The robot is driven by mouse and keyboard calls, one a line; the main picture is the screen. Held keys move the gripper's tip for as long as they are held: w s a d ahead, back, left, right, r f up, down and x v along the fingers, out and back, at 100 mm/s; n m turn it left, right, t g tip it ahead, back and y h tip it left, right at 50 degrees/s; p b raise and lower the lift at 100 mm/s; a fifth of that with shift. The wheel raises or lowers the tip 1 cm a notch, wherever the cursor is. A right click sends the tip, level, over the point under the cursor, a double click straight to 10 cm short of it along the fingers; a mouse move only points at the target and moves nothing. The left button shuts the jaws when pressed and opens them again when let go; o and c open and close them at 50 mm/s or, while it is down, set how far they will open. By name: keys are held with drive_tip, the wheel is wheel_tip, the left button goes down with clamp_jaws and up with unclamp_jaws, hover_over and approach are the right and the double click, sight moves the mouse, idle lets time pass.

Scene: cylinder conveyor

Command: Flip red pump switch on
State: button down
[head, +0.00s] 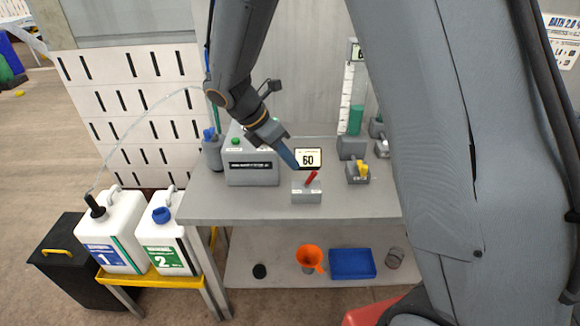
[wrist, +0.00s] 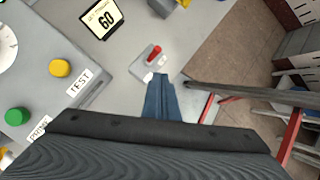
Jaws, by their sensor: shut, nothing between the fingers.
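The red pump switch (head: 311,177) is a small red lever on a grey box (head: 307,196) on the table. In the head view the lever leans up and to the right. The wrist view also shows the red lever (wrist: 154,52) on its grey box (wrist: 144,66). My gripper (head: 292,163) is shut and empty, its blue fingers pointing down, just left of and above the switch box. In the wrist view the closed fingertips (wrist: 160,77) appear close beside the box. I cannot tell whether they touch it.
A display reading 60 (head: 308,158) stands behind the switch. A grey machine with a green button (head: 252,170) stands left. A yellow-handled valve (head: 358,171) is at right. A lower shelf holds an orange funnel (head: 309,257) and a blue tray (head: 352,263). White canisters (head: 122,232) stand at left.

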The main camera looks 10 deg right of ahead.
wheel_tip(320, 180, up, 7)
drive_tip(key=s+d+b, duration=0.1)
drive_tip(key=shift+s+f, duration=0.15)
idle(0.3)
drive_tip(key=s+d+f+m+y+b, duration=0.2)
drive_tip(key=s+f+m, duration=0.3)
drive_tip(key=m, duration=0.6)
drive_tip(key=s+d+f+m+t+y+b, duration=0.1)
drive_tip(key=s+d+f+m+y+b, duration=0.1)
drive_tip(key=s+f+m+y, duration=0.2)
drive_tip(key=shift+s+d+f+m, duration=0.2)
drive_tip(key=shift+s+f+m, duration=1.05)
drive_tip(key=shift+m, duration=2.45)
drive_tip(key=shift+s+r, duration=0.35)
